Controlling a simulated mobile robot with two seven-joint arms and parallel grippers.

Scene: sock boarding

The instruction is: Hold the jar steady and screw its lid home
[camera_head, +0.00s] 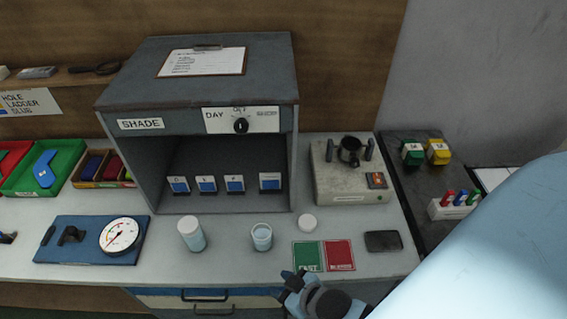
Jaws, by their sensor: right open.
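An open jar (261,238) with pale blue contents stands upright on the bench in front of the grey box. A round white lid (308,223) lies on the bench to its right, apart from it. A taller white-topped container (191,235) with a pale blue lower part stands upright to the left of the jar. My right gripper (291,284) is at the bench's front edge, below and right of the jar, open and touching neither jar nor lid. My left gripper is out of view.
A green and red card (324,255) and a dark flat pad (383,241) lie right of the jar. The SHADE box (150,124) stands behind. A dial gauge (119,236) is on a blue board at left. A grey device (350,180) stands back right.

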